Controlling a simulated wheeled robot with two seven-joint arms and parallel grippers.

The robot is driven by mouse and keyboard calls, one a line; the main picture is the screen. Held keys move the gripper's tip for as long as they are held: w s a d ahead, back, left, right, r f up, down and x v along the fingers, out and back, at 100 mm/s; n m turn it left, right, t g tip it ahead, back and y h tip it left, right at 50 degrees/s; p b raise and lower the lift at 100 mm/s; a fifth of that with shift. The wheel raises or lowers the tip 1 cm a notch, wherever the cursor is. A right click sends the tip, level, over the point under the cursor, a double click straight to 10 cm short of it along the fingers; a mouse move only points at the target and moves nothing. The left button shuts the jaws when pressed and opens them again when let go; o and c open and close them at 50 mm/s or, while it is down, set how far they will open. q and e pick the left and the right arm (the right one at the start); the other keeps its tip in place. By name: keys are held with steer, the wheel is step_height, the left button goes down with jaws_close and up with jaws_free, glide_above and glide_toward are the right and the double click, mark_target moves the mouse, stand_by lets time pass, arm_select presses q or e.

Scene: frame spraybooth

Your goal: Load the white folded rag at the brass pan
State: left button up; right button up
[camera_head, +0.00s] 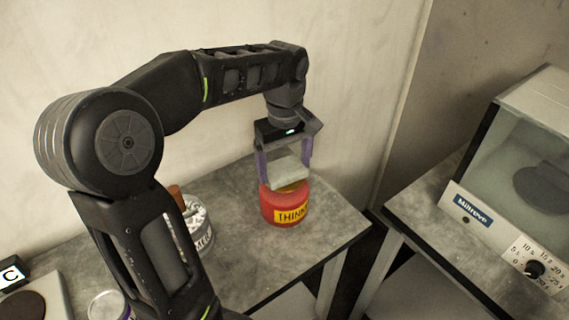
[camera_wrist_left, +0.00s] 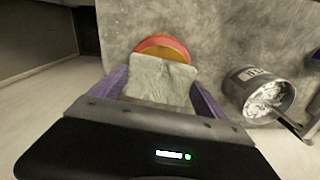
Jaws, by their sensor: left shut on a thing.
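My left gripper (camera_head: 284,165) is shut on the white folded rag (camera_head: 288,172), which shows as a pale grey-white block between its purple fingers. The rag also shows in the left wrist view (camera_wrist_left: 160,82), between the fingers. It is right above a red tin (camera_head: 285,209) with a yellow label, and partly covers its yellowish top; I cannot tell whether they touch. No pan that is clearly brass shows. A dark brown round plate (camera_head: 24,307) sits on a pale unit at the lower left, cut off by the frame edge. My right gripper is not in view.
A grey labelled can (camera_head: 199,226) with whitish contents stands left of the red tin, partly behind my arm. Another can (camera_head: 109,306) is at the bottom left. A glass-fronted box with a dial (camera_head: 535,269) stands on the right table, across a gap. The grey tabletop (camera_head: 262,262) is clear in front.

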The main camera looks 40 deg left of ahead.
mark_target(284, 169)
arm_select(q)
step_height(284, 169, up, 7)
steer(key=p, duration=0.6)
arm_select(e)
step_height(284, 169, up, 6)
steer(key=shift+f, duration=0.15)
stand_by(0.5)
